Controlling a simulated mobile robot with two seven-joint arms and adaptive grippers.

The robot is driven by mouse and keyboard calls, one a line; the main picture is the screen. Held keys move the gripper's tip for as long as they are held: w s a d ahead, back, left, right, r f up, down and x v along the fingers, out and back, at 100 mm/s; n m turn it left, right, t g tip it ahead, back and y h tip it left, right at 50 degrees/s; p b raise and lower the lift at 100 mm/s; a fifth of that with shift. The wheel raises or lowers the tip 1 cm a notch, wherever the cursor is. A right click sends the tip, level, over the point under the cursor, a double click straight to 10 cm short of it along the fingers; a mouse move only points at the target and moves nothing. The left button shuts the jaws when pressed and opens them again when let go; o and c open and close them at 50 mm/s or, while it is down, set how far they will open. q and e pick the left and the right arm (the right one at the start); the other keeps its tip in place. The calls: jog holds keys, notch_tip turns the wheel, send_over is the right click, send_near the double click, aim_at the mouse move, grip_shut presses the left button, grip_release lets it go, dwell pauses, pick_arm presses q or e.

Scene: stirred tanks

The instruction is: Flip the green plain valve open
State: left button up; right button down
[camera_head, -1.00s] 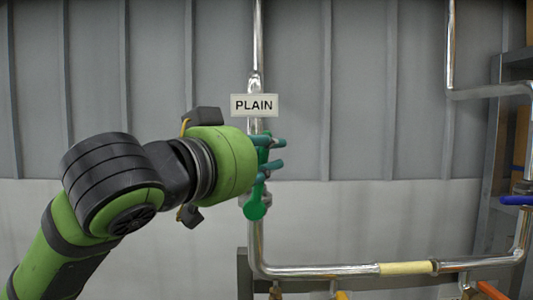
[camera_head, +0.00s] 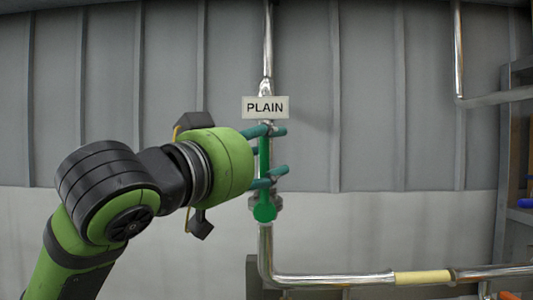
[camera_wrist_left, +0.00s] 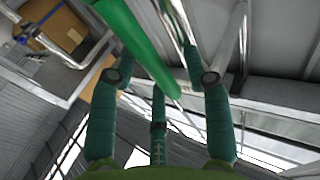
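The green plain valve handle (camera_head: 264,155) stands upright, in line with the vertical pipe, below the PLAIN label (camera_head: 266,107). Its round green end (camera_head: 265,211) is at the bottom. My left gripper (camera_head: 277,154) is at the handle from the left, with its teal fingers spread above and below its middle stretch. In the left wrist view the green handle (camera_wrist_left: 143,45) runs diagonally past the spread fingertips (camera_wrist_left: 160,75). The fingers are not closed on it; whether any finger touches it I cannot tell. My right gripper is not in view.
A silver pipe (camera_head: 340,279) with a yellow band (camera_head: 421,277) runs right from the bottom of the vertical pipe. Another pipe (camera_head: 458,50) and a shelf frame (camera_head: 503,150) are at the right. Behind is a grey panelled wall (camera_head: 370,110).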

pick_arm(q)
jog(key=v, duration=1.2)
